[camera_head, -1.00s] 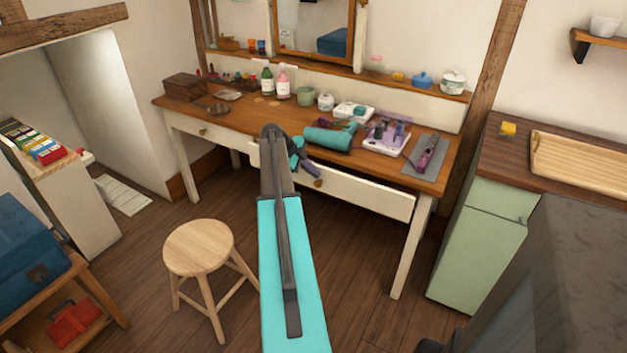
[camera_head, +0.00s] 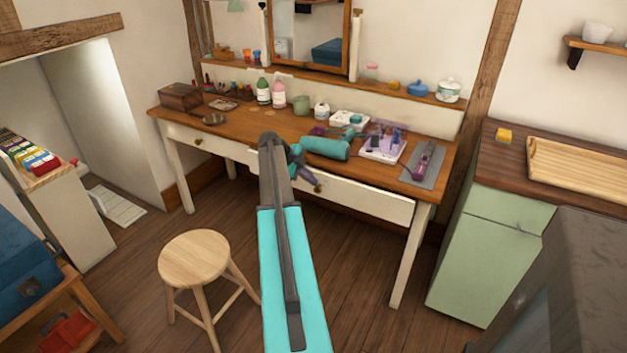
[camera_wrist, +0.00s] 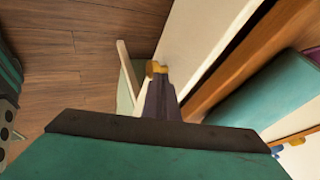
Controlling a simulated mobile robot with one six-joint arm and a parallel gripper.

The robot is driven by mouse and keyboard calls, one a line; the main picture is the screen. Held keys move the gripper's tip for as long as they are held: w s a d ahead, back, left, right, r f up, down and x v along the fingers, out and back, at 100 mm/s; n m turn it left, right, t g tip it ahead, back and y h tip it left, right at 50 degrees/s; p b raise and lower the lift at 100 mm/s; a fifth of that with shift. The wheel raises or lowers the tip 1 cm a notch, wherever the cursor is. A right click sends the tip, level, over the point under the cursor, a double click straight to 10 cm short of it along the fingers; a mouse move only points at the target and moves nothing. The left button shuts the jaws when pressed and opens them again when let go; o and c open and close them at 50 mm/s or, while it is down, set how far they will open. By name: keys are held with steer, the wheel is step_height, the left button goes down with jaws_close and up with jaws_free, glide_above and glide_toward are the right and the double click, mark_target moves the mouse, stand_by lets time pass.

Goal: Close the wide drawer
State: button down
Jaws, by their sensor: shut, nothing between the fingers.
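The wide drawer (camera_head: 370,200) is in the right part of the wooden dressing table (camera_head: 235,118). Its cream front stands out a little from under the tabletop, so it looks partly open. Its small brass knob (camera_head: 318,187) also shows in the wrist view (camera_wrist: 156,68). My gripper (camera_head: 309,181) is shut and empty, in front of the drawer. In the wrist view my fingertips (camera_wrist: 158,80) are right at the knob, beside the cream front; I cannot tell whether they touch it. My arm hides the drawer's left part.
A round wooden stool (camera_head: 194,258) stands in front of the table at the left. A green cabinet (camera_head: 490,245) stands to the right. A teal cylinder (camera_head: 325,147) and several small things lie on the tabletop. Floor under the table is clear.

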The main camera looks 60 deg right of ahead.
steer(key=a+b+v, duration=0.1)
steer(key=a+v, duration=0.1)
steer(key=v, duration=0.9)
steer(key=shift+s+f, duration=0.35)
steer(key=shift+f, duration=0.05)
steer(key=shift+a, duration=0.1)
